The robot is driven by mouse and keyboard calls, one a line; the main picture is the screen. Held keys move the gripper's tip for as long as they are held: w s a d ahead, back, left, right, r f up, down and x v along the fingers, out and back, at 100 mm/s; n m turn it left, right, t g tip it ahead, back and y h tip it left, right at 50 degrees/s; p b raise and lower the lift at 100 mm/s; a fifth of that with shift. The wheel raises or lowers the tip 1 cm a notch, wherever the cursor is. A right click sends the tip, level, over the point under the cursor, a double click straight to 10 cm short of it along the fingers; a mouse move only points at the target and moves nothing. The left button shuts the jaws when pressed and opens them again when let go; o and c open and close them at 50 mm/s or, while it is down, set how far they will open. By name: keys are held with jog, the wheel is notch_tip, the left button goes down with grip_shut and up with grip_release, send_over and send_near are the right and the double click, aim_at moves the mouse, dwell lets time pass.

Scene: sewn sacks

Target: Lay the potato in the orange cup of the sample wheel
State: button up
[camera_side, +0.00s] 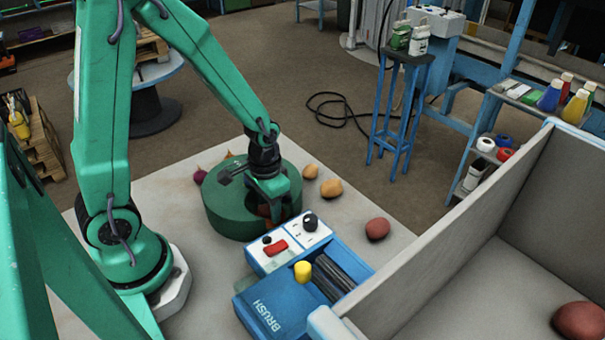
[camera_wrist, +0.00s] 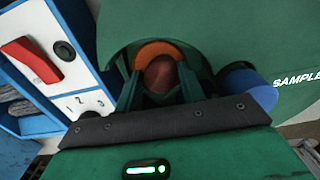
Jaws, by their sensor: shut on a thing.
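The sample wheel is a green drum (camera_side: 222,212) on the table in the side view; its green top (camera_wrist: 255,35) with the word SAMPLE fills the upper right of the wrist view. My gripper (camera_side: 270,203) reaches down over the wheel's right part. In the wrist view my gripper (camera_wrist: 160,82) is shut on the reddish-brown potato (camera_wrist: 160,76). The orange cup (camera_wrist: 158,49) shows as an orange arc just behind the potato, which covers the rest of it. I cannot tell whether the potato touches the cup's floor. A blue cup (camera_wrist: 250,90) sits right of the jaws.
A blue brush machine (camera_side: 285,300) with a white switch panel (camera_side: 290,245) stands close in front of the wheel. A large grey bin (camera_side: 440,255) fills the right side.

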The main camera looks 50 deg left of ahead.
jog(key=shift+f, duration=0.1)
jog(key=o, duration=1)
jog(key=shift+c, duration=0.2)
notch_tip(320, 180, up, 12)
jog(key=shift+r, duration=0.2)
dwell(0.6)
